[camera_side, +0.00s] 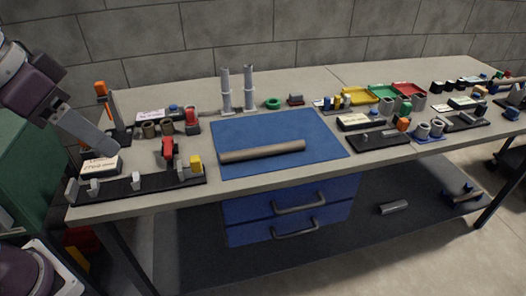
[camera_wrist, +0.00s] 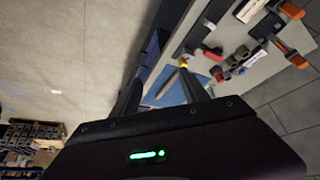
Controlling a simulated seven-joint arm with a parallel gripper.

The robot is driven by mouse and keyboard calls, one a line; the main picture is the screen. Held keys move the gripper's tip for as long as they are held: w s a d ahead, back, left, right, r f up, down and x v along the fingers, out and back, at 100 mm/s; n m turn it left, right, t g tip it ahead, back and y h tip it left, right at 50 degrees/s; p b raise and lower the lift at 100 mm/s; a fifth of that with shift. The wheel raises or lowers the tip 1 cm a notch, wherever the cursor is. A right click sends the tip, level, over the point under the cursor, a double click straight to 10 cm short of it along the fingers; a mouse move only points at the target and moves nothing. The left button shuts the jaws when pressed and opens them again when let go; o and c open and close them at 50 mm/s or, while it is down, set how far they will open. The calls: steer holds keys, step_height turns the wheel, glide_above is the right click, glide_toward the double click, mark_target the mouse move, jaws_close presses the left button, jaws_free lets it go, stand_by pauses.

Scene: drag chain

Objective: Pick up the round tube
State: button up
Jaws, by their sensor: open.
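The round tube (camera_side: 262,152) is a long grey-brown cylinder lying on its side on the blue mat (camera_side: 316,137), near the mat's front edge, slightly tilted across the picture. In the side view my arm is at the upper left, well away from the tube.
Two upright grey posts (camera_side: 237,88) stand behind the mat. A black strip with small fixtures (camera_side: 135,187) and red clamps lie left of it. Coloured trays (camera_side: 382,92) and several small parts crowd the right. The mat around the tube is clear.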

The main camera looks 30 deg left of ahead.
steer(key=w+d+m+h, duration=0.1)
steer(key=w+d+m, duration=0.1)
steer(key=w, duration=1.2)
steer(key=m+g+h, duration=0.1)
steer(key=m+g, duration=0.1)
steer(key=m, duration=0.3)
glide_above(265, 147)
steer(key=s+a, duration=0.2)
steer(key=f, duration=1.8)
steer(key=shift+s+f, duration=0.2)
steer(key=shift+f, duration=0.15)
steer(key=shift+m, duration=0.3)
steer(key=x, duration=0.8)
steer(key=shift+f, duration=0.35)
jaws_close()
